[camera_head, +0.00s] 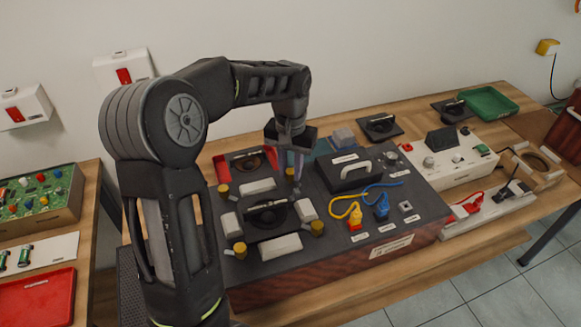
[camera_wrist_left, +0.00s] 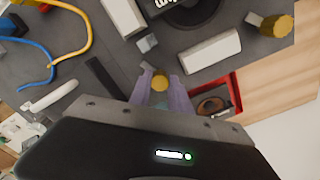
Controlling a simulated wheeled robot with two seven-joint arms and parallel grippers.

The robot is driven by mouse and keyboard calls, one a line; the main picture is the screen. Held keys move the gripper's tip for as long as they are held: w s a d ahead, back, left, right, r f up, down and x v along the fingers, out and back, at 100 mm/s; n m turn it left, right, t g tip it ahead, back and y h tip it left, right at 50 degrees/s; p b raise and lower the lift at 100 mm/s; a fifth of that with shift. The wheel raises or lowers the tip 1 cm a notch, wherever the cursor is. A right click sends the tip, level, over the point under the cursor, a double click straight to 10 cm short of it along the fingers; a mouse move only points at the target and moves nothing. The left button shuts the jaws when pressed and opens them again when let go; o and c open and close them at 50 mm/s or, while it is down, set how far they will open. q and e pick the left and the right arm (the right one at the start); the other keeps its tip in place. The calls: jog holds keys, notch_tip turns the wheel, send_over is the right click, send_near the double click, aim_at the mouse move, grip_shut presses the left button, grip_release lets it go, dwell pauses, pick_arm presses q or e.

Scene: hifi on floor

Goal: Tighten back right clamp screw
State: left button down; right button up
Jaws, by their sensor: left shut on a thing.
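My left gripper (camera_head: 291,168) reaches down from above at the back right corner of the speaker mount on the dark workbench box (camera_head: 330,235). Its purple fingers also show in the left wrist view (camera_wrist_left: 161,88). They are shut on the yellow back right clamp screw (camera_wrist_left: 160,81), one finger on either side of its knob. In the head view the fingers largely hide this screw. Other yellow clamp screws stand at the back left (camera_head: 223,190), front left (camera_head: 240,250) and front right (camera_head: 317,228). The black speaker plate (camera_head: 268,222) lies between them. My right gripper is not in view.
White blocks (camera_head: 279,246) surround the speaker plate. A black handled box (camera_head: 354,176), yellow and blue cables (camera_head: 381,206) and plugs are to the right. A red tray (camera_head: 222,172) lies behind. A white panel (camera_head: 455,160) and green tray (camera_head: 489,103) stand farther right.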

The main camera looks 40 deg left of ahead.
aim_at(290, 171)
pick_arm(q)
jog(key=m, duration=0.7)
jog(key=m+p, duration=0.1)
jog(key=m, duration=0.5)
jog(key=shift+m, duration=0.4)
jog(key=c, duration=1.2)
grip_release()
jog(key=shift+r, duration=0.1)
notch_tip(290, 171, up, 8)
jog(key=shift+f+b, duration=0.15)
jog(key=shift+b, duration=0.2)
jog(key=shift+f, duration=0.1)
